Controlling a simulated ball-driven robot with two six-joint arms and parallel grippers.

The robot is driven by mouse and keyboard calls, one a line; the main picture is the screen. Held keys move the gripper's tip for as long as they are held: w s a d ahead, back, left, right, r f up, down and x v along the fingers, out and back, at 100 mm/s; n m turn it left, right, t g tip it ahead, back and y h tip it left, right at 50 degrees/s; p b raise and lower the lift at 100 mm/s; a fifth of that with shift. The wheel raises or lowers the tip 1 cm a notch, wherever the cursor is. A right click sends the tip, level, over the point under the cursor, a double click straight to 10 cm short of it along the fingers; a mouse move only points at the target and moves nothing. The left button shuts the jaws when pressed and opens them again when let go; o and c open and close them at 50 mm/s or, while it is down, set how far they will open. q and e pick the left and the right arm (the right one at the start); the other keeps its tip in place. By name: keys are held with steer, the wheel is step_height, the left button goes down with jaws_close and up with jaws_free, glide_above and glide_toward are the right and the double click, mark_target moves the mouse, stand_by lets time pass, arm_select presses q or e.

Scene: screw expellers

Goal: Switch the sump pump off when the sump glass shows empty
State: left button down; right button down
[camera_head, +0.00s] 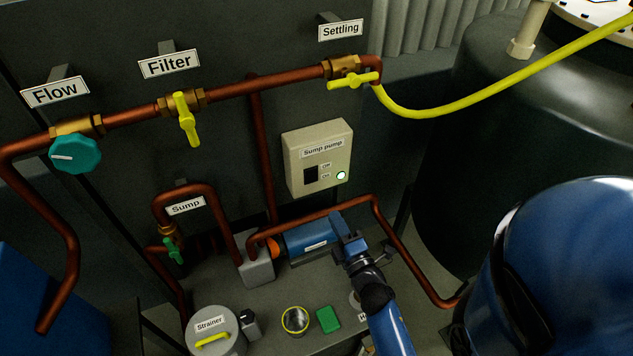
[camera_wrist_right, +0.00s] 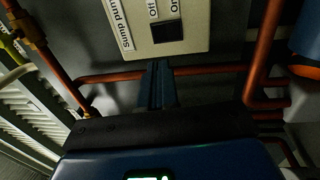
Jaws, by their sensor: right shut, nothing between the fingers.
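My left gripper is out of view.
A blue motor-like cylinder (camera_head: 305,239) lies beside my right gripper. Copper pipes cross nearby, with a green-handled valve (camera_head: 173,250) by the Sump label. A strainer pot (camera_head: 213,330), a yellow-rimmed cup (camera_head: 295,319) and a green block (camera_head: 328,319) stand on the bench.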

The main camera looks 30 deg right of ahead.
mark_target(312, 173)
steer(key=w, duration=0.4)
steer(key=w+r+p, duration=0.1)
steer(key=w, duration=0.7)
steer(key=shift+w+d+r, duration=0.25)
steer(key=shift+w+d, duration=0.1)
steer(key=shift+w, duration=0.05)
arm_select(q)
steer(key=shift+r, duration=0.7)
arm_select(e)
steer(key=shift+w+r, duration=0.2)
steer(key=shift+w, duration=0.05)
steer(key=shift+s, duration=0.1)
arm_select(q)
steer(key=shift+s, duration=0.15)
arm_select(e)
steer(key=shift+s+f, duration=0.1)
